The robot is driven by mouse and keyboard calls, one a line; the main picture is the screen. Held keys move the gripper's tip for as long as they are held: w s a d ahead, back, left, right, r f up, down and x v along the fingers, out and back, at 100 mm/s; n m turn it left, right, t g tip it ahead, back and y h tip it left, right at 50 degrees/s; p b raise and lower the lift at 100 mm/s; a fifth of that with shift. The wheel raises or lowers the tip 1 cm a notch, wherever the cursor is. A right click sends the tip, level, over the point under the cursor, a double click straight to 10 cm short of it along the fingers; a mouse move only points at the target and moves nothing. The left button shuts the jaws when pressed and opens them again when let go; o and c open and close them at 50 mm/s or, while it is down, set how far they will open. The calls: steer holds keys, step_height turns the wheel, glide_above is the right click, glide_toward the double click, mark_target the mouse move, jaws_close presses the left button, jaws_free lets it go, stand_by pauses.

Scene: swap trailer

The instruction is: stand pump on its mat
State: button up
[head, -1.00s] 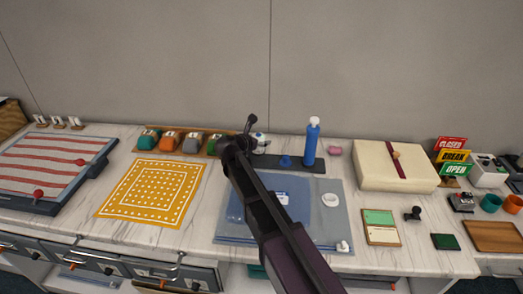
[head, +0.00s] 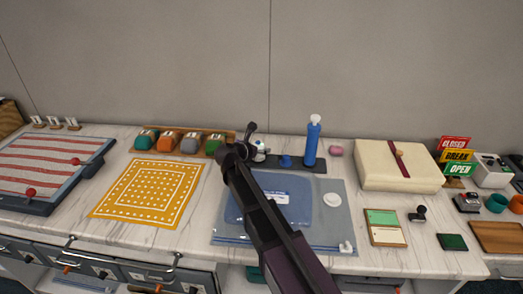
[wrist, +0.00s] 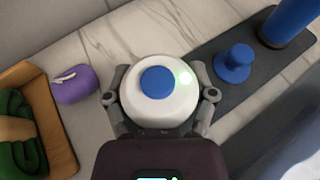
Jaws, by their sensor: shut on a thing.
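The pump, a round white body with a blue disc on top (wrist: 158,84), is between the two fingers of my gripper (wrist: 160,98) in the wrist view. My gripper is shut on it. In the head view the pump (head: 260,147) shows partly behind my gripper (head: 249,146), at the left end of the dark mat (head: 303,168). The mat (wrist: 225,105) also shows right of the pump in the wrist view. I cannot tell whether the pump's base touches the mat, as its underside is hidden.
A small blue knobbed piece (wrist: 234,63) and a tall blue bottle with a white cap (head: 312,142) stand on the mat to the right. A purple item (wrist: 75,84) and a wooden tray (wrist: 40,98) lie left. A clear blue bag (head: 310,215) lies in front.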

steer(key=shift+f, duration=0.15)
steer(key=o, duration=1.2)
steer(key=shift+o, duration=0.2)
steer(key=shift+r, duration=0.2)
steer(key=shift+s+a+r, duration=0.1)
steer(key=shift+s, duration=0.05)
steer(key=p+v, duration=0.4)
steer(key=v, duration=0.6)
steer(key=shift+s+r, duration=0.15)
steer(key=shift+s, duration=0.05)
steer(key=shift+s+a+r+p, duration=0.15)
steer(key=shift+s+a+p, duration=0.2)
steer(key=shift+s, duration=0.1)
